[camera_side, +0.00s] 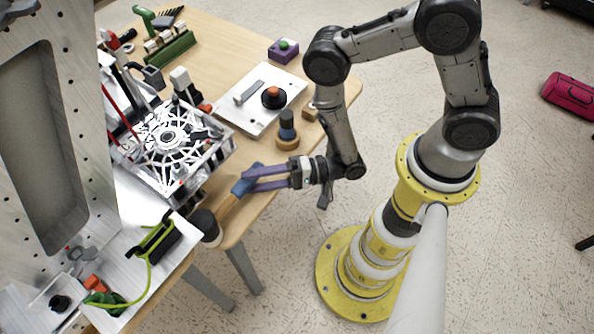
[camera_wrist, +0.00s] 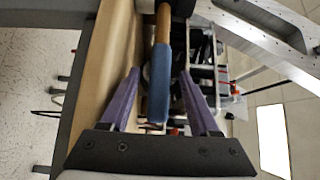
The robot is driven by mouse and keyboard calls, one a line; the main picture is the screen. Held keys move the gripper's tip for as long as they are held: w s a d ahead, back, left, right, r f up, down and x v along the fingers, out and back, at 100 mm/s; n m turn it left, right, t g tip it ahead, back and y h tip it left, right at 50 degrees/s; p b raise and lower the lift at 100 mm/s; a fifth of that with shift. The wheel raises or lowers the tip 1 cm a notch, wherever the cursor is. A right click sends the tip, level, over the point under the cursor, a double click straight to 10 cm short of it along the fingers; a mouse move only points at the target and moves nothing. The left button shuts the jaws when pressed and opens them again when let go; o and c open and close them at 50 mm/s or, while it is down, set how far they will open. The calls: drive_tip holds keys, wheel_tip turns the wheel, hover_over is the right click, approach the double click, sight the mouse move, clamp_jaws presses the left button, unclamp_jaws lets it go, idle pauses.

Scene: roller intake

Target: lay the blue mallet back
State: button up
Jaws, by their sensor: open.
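The blue mallet has a dark head (camera_side: 206,226), a wooden shaft (camera_side: 227,207) and a blue grip (camera_wrist: 160,88). In the side view it lies slantwise at the near edge of the wooden table, head toward the lower left. I cannot tell whether it rests fully on the tabletop. My gripper (camera_side: 247,180) has its two purple fingers at the blue grip end. In the wrist view my gripper (camera_wrist: 159,72) is open, one finger on each side of the grip, with gaps showing. The mallet head is partly cut off at the top there.
A metal roller-intake mechanism (camera_side: 168,138) stands left of the mallet. Open floor is to the right.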

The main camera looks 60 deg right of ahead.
drive_tip(key=v, duration=1.1)
drive_tip(key=shift+w, duration=0.1)
